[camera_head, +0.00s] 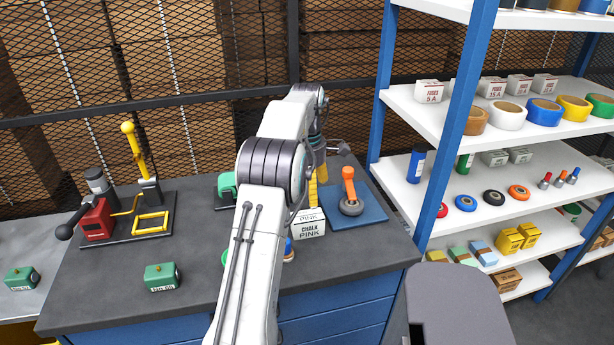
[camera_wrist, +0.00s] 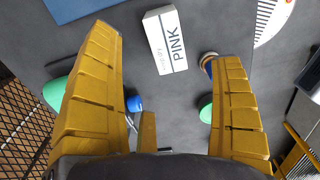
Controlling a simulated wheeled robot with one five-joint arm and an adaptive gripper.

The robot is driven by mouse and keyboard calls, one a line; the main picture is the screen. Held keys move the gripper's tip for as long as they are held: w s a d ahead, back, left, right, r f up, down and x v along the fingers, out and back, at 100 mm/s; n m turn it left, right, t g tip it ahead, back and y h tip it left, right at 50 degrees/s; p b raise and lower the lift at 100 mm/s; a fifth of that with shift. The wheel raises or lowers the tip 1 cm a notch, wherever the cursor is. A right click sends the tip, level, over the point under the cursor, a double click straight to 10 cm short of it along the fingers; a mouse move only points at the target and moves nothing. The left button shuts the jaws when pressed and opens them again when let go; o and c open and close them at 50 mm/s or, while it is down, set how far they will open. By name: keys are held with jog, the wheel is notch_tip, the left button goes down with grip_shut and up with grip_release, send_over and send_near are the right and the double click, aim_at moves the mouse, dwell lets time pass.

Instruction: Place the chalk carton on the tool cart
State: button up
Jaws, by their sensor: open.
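The chalk carton (camera_head: 310,229) is a small white box marked "CHALK PINK". It rests on the dark bench top near the front, just right of my arm in the head view. In the wrist view the carton (camera_wrist: 166,42) lies between and slightly beyond my open yellow fingers, with clear space on both sides. My gripper (camera_head: 317,188) is partly hidden behind my arm in the head view; it is open and empty in the wrist view (camera_wrist: 172,50). I cannot make out a tool cart in either view.
A blue mat (camera_head: 362,207) with an orange-handled tool lies right of the carton. Green boxes (camera_head: 162,277) and a black board (camera_head: 128,222) with red and yellow tools stand left. Small round items lie near the carton. A stocked shelf rack (camera_head: 455,110) stands at right.

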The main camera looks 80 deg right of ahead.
jog(key=shift+w+r+p, duration=0.1)
jog(key=shift+r+p, duration=0.2)
jog(key=shift+r, duration=1.4)
jog(key=w+a+r+m+h, duration=0.1)
jog(key=w+a+r, duration=0.2)
jog(key=w+a, duration=0.6)
jog(key=w+a+r, duration=0.4)
jog(key=w+a, duration=0.1)
jog(key=w, duration=0.8)
jog(key=w+a+t, duration=0.1)
jog(key=w+a, duration=0.4)
jog(key=a, duration=0.5)
jog(key=w+a+m+t, duration=0.1)
jog(key=a+m, duration=0.1)
jog(key=a, duration=1.3)
jog(key=s+a+f+t, duration=0.1)
jog(key=s+a+f, duration=0.1)
jog(key=s+a, duration=0.2)
jog(key=s+a+f+m+y, duration=0.1)
jog(key=s+a+f, duration=0.2)
jog(key=a, duration=0.6)
jog(key=shift+s+a+f+t, duration=0.2)
jog(key=shift+s+f+t, duration=0.15)
jog(key=shift+s, duration=0.25)
